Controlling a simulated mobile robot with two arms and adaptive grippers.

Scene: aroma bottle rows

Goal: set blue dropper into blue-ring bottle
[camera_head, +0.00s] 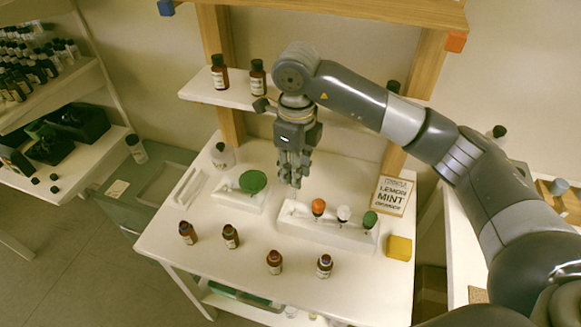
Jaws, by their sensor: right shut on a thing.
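My right gripper (293,178) points down over the left end of a white dropper rack (330,240). Its fingers are shut on a slim thing, mostly hidden between them, at the place left of the other droppers; I take it for the blue dropper, though no blue shows. The rack also holds an orange (318,207), a white (343,213) and a green dropper (370,219). Brown bottles stand upright in front: far left (187,233), second (231,237), third (274,262) and right (325,266). Their rings are too small to tell which is blue. My left gripper is not in view.
A white tray with a green bowl (253,181) stands left of the rack. A yellow block (399,248) and a lemon-mint sign (393,195) are at the right. A shelf (235,92) with brown bottles is behind. The table between rack and front bottles is clear.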

